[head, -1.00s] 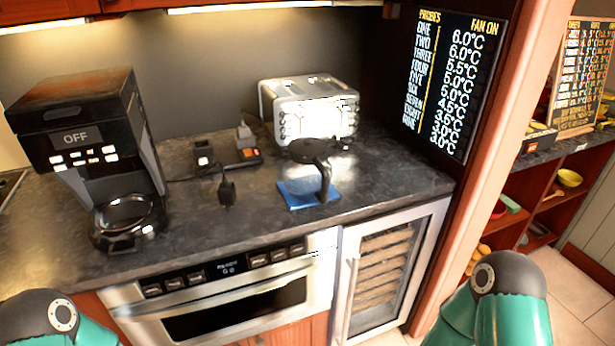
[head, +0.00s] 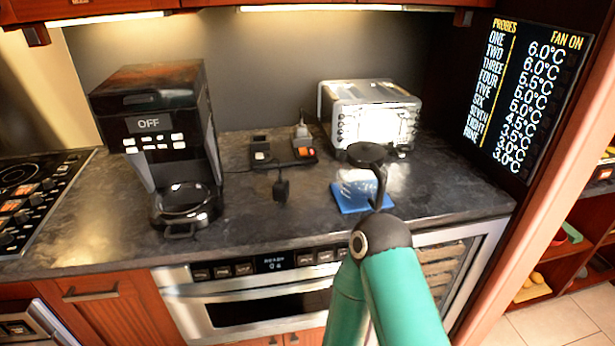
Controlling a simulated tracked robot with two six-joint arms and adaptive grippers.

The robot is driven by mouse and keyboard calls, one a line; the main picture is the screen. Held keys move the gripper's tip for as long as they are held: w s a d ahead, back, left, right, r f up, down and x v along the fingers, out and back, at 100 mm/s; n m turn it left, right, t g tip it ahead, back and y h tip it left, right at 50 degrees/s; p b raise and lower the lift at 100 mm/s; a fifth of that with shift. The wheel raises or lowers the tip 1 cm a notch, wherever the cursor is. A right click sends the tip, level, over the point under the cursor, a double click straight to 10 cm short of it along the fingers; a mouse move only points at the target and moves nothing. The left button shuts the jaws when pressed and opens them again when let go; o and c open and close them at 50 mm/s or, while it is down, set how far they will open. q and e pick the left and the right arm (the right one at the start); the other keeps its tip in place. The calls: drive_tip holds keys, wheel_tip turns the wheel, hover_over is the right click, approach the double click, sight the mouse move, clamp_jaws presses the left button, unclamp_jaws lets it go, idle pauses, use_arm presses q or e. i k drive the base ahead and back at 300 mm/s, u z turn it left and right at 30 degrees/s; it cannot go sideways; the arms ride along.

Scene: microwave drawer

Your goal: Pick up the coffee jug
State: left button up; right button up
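The coffee jug shows as a round black lid (head: 366,154) and a curved black handle (head: 381,187), with a clear body that is hard to make out. It stands upright on a blue mat (head: 348,198) on the dark counter, in front of the toaster. One of my green arms rises from the bottom edge, its dark joint just below the mat in the picture. I cannot tell for sure which arm it is. Neither gripper shows, and no gripper is seen at the jug.
A coffee maker (head: 150,125) marked OFF stands left on the counter (head: 255,215). Black plugs and sockets (head: 283,155) lie mid-counter. A silver toaster (head: 372,112) is behind the jug. A cooktop (head: 35,195) is far left, an oven (head: 255,300) below, a wall screen (head: 525,95) right.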

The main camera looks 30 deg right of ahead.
sight(360, 183)
drive_tip(key=z, duration=0.75)
drive_tip(key=i, duration=0.15)
drive_tip(key=u, duration=1.95)
drive_tip(key=k, duration=1.6)
drive_tip(key=z, duration=1.2)
drive_tip(key=i, duration=0.8)
drive_tip(key=z, duration=0.2)
